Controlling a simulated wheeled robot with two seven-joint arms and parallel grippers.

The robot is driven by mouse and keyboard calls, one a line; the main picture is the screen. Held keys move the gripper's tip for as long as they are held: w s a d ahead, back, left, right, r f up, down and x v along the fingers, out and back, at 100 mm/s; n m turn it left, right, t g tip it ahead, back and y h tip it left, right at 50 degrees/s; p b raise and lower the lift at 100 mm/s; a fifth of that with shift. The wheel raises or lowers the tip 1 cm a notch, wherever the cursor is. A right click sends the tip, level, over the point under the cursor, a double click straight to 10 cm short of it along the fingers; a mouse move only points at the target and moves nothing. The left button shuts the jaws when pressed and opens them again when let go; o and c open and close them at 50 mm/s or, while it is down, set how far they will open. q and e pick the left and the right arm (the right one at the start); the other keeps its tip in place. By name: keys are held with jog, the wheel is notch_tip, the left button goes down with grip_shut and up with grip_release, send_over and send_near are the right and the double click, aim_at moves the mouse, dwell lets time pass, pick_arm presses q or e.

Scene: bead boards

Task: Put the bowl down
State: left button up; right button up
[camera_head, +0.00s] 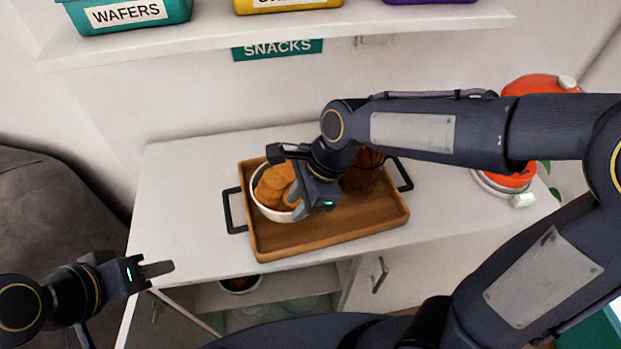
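A white bowl (256,205) filled with round orange-brown biscuits (271,185) is at the left end of a brown wooden tray (330,233). I cannot tell whether its base touches the tray. My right gripper (296,207) is at the bowl's right rim, its fingertips pointing down. The gripper and wrist cover that side, so I cannot tell whether the fingers clasp the rim or stand apart from it. My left gripper (160,269) is empty, in front of the counter's left end, away from the bowl, with its fingers seemingly together.
The tray has dark handles and lies on a white counter (180,200). A brown container (364,172) stands on it, partly behind my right arm. An orange-red appliance (540,84) stands at the right. A shelf (400,22) with bins is above. The counter's left part is clear.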

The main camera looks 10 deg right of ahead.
jog(key=p+v, duration=0.1)
jog(key=v, duration=0.9)
jog(key=shift+r, duration=0.15)
jog(key=s+d+f+n+t, duration=0.4)
jog(key=s+d+n, duration=0.7)
jog(key=n, duration=0.4)
jog(key=shift+d+f+t+h, duration=0.4)
jog(key=shift+d+t, duration=0.2)
jog(key=shift+t, duration=0.1)
